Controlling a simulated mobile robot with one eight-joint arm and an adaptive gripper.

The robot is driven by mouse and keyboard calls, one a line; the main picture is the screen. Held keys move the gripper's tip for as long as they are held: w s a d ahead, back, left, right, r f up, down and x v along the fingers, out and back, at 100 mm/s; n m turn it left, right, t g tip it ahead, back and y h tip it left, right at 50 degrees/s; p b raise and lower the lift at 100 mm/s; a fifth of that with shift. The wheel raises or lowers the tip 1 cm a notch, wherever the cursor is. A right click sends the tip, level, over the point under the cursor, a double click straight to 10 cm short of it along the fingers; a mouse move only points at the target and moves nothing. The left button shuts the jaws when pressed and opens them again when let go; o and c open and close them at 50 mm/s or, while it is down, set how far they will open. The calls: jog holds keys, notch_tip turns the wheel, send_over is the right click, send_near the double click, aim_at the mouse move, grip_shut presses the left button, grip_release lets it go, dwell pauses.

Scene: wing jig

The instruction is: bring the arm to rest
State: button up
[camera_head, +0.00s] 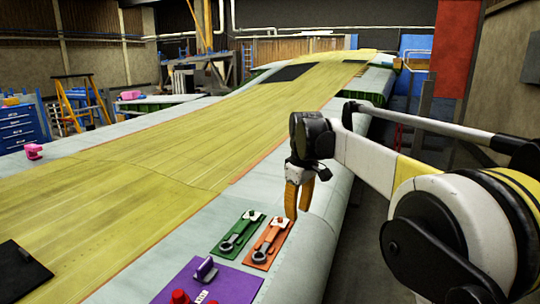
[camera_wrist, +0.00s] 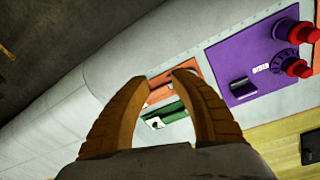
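My gripper (camera_head: 298,212) hangs above the right edge of the wing, behind the orange tray, with its two orange fingers pointing down. In the wrist view the fingers (camera_wrist: 160,77) curve toward each other with a gap between the tips, and nothing is held. The orange tray (camera_head: 277,235) and the green tray (camera_head: 228,238) lie side by side on the wing, each with a grey wrench on it. Past the fingers, the wrist view also shows parts of the orange tray (camera_wrist: 160,93) and green tray (camera_wrist: 176,110).
A purple tray (camera_head: 225,285) with red-topped parts and a grey block lies nearest. A pink tool (camera_head: 33,151) stands on the wing at left. The long yellow-green wing panel (camera_head: 150,165) is mostly clear. A blue tool chest (camera_head: 20,127) and yellow ladder (camera_head: 75,108) stand beyond.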

jog(key=s+d+f+m+t+b, duration=0.1)
jog(key=s+d+m+b, duration=0.15)
jog(key=s, duration=0.55)
jog(key=s+d+m+t+b, duration=0.2)
jog(key=s+d, duration=0.2)
jog(key=s, duration=0.3)
jog(key=s+d+f+m+t+b, duration=0.1)
jog(key=s+d+f+m+b, duration=0.1)
jog(key=s+f, duration=0.5)
jog(key=s+d+f+m+t+b, duration=0.1)
jog(key=s+d+f+m+b, duration=0.1)
jog(key=s+f, duration=0.5)
jog(key=s+m, duration=0.1)
jog(key=s, duration=0.3)
jog(key=shift+d+f+t, duration=0.3)
jog(key=shift+t, duration=0.1)
